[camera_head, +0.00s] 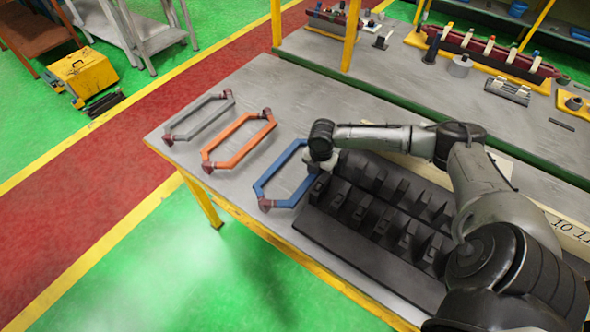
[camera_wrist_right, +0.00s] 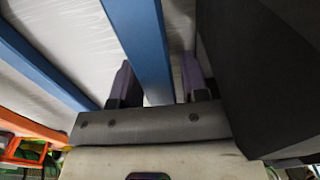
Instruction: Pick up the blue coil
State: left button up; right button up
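The blue coil (camera_head: 263,187) is a long six-sided loop with dark reddish ends, lying on the grey table beside the black slotted block. My right gripper (camera_head: 313,166) is at the coil's right long side, pointing down, and its fingertips are mostly hidden in the head view. In the right wrist view its two fingers (camera_wrist_right: 158,85) are apart, with one blue bar of the coil (camera_wrist_right: 143,45) running between them. I cannot tell whether either finger touches the bar. My left gripper is not in view.
An orange coil (camera_head: 238,139) and a grey coil (camera_head: 199,114) lie left of the blue one. The black slotted block (camera_head: 330,236) is close on the right of the gripper. The table (camera_head: 290,88) is clear behind the coils.

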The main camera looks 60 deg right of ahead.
grip_shut()
jog(key=shift+r, duration=0.1)
dwell(0.4)
